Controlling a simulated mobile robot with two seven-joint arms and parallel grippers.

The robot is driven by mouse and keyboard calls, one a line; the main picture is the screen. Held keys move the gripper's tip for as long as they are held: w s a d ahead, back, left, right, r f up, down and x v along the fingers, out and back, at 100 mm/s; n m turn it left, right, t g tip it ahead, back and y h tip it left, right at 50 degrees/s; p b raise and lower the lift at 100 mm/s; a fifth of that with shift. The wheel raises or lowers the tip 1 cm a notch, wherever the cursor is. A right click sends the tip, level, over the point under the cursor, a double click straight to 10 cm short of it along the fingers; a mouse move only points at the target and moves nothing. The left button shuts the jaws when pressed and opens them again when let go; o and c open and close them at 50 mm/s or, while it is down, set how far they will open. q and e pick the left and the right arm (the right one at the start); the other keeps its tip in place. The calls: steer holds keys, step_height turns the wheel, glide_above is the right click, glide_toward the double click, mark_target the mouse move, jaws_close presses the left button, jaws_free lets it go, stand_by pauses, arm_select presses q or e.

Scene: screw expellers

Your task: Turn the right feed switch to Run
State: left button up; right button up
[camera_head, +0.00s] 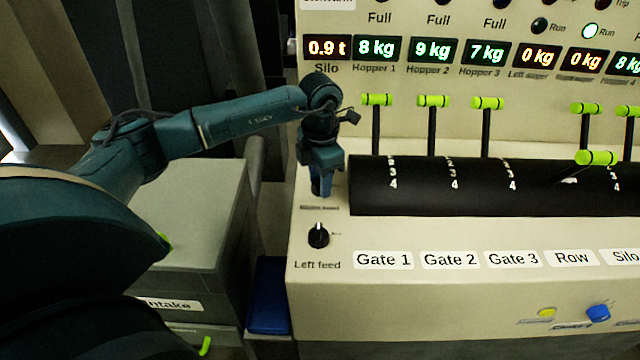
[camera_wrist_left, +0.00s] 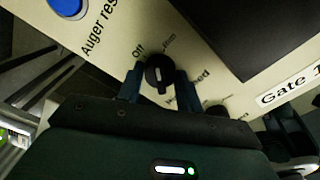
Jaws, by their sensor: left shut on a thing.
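A small black rotary switch (camera_wrist_left: 158,74) sits between the fingers of my left gripper (camera_wrist_left: 160,84) in the left wrist view. The words "Off" and "Run" are printed beyond it, and a label ending in "feed" is partly covered by a finger. A pale mark shows on the knob, on the side toward my gripper. In the head view my left gripper (camera_head: 321,192) points down at the panel's left end and hides this switch. It is shut on the switch. The similar left feed switch (camera_head: 318,236) stands just nearer, above its "Left feed" label. My right gripper is not in view.
A black drum-like cover (camera_head: 430,196) with green-handled levers (camera_head: 432,101) lies right of my gripper. A lit display panel (camera_head: 420,50) rises behind. A blue button (camera_wrist_left: 66,6) is near the wrist view's top left. A grey cabinet (camera_head: 200,215) stands left of the console.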

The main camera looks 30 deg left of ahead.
arm_select(q)
steer(key=m+b, duration=0.1)
steer(key=m, duration=0.2)
steer(key=shift+w+r+m+b, duration=0.1)
steer(key=shift+m+b, duration=0.3)
steer(key=shift+m, duration=0.1)
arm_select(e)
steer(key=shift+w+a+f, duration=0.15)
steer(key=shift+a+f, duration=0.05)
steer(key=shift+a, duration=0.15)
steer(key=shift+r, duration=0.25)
arm_select(q)
steer(key=o, duration=0.7)
steer(key=shift+c, duration=0.2)
steer(key=o, duration=0.3)
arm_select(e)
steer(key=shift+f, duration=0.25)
arm_select(q)
step_height(320, 180, up, 13)
steer(key=shift+r+b, duration=0.1)
steer(key=shift+b, duration=0.45)
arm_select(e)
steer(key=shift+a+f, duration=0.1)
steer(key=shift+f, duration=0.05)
